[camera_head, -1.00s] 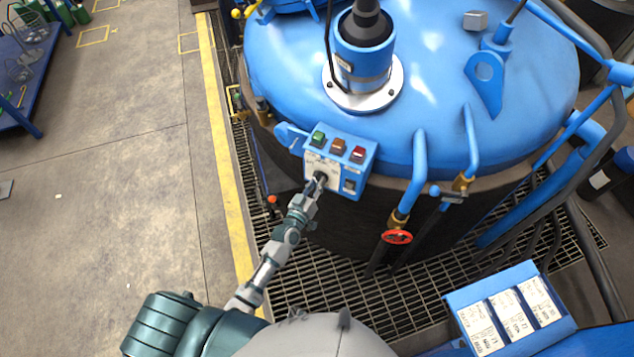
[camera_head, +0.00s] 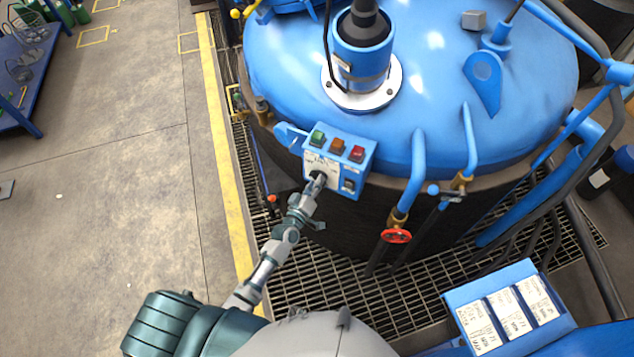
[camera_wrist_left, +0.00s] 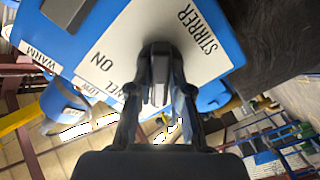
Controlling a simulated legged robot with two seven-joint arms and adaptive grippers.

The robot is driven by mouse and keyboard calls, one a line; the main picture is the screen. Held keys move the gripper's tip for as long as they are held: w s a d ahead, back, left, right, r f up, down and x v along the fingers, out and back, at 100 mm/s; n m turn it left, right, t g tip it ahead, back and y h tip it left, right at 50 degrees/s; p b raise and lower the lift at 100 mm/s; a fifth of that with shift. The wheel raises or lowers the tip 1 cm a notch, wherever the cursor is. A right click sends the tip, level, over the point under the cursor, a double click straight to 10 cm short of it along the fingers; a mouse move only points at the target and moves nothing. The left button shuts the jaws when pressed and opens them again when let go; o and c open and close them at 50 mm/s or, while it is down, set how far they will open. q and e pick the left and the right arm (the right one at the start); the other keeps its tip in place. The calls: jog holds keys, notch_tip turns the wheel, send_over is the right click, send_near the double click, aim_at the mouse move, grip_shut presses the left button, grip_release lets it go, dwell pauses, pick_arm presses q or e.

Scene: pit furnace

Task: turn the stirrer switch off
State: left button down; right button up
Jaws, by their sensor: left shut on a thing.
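The blue control box (camera_head: 357,184) is fixed to the side of the big blue-lidded vessel. The stirrer switch is a dark knob (camera_head: 319,176) on its white label plate, mostly hidden by my gripper in the head view. In the left wrist view the knob (camera_wrist_left: 160,78) stands between my fingers, beside the printed words STIRRER and ON. My left gripper (camera_head: 317,182) is shut on it; the fingers also show in the left wrist view (camera_wrist_left: 158,92). The picture does not clearly show which mark the knob points to. My right gripper is not in view.
Above the knob are a green (camera_head: 318,138), an orange (camera_head: 337,146) and a red button (camera_head: 357,153). A black rocker switch (camera_head: 348,185) sits to its right. A red valve wheel (camera_head: 397,236) and pipes stand further right. Open floor (camera_head: 130,180) lies left.

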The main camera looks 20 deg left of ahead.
pick_arm(q)
jog(key=shift+w+a+r, duration=0.15)
jog(key=shift+a+r, duration=0.05)
jog(key=shift+r, duration=0.25)
jog(key=c, duration=1.2)
grip_release()
jog(key=shift+o, duration=0.6)
jog(key=shift+f, duration=0.3)
jog(key=s+a, duration=0.2)
jog(key=s, duration=1)
jog(key=shift+f, duration=0.1)
